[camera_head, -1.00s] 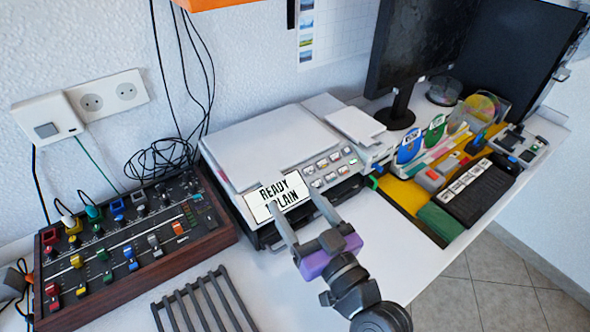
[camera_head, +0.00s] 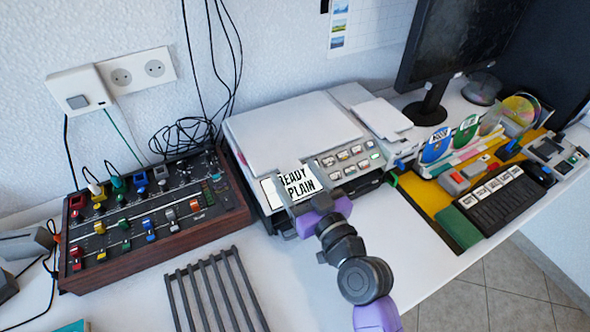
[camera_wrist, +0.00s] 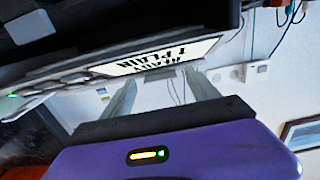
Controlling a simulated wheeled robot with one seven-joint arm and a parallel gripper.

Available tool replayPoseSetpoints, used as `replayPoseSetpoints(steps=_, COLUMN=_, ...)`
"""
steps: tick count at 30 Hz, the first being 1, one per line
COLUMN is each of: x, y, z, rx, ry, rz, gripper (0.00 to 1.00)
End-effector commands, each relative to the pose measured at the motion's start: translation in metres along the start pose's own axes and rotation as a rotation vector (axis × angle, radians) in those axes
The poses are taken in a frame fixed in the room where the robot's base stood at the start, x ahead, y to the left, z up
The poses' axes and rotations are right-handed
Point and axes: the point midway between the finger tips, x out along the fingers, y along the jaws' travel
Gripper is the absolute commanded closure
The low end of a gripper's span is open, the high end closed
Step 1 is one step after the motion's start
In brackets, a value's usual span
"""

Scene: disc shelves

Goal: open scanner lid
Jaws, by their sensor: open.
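The scanner (camera_head: 360,160) is a white and black machine against the wall, with a row of buttons and a "READY PLAIN" display (camera_head: 300,183) along its front. Its flat pale lid (camera_head: 290,130) looks closed. My gripper (camera_head: 286,208) is at the front edge of the scanner, just below the display; its fingers are partly hidden by its own purple body. In the wrist view, the two fingers (camera_wrist: 163,90) are spread apart with nothing seen held between them. The display (camera_wrist: 155,56) appears upside down just beyond the fingertips. Whether the fingers touch the scanner I cannot tell.
A wood-sided mixer panel (camera_head: 155,220) stands left of the scanner. A dark slatted rack (camera_head: 215,290) lies in front. Disc holders, a black keypad (camera_head: 505,205) and a monitor (camera_head: 455,45) are on the right. Bare white desk lies between the scanner and the desk edge.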

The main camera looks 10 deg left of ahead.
Motion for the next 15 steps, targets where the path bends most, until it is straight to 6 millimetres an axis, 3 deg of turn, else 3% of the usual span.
replayPoseSetpoints(steps=12, x=0.0109, y=0.0002, z=0.0002, rx=0.000, ry=0.000, rz=0.000, gripper=0.31)
replayPoseSetpoints(steps=15, x=0.0108, y=0.0002, z=0.0002, rx=0.000, ry=0.000, rz=0.000, gripper=0.49)
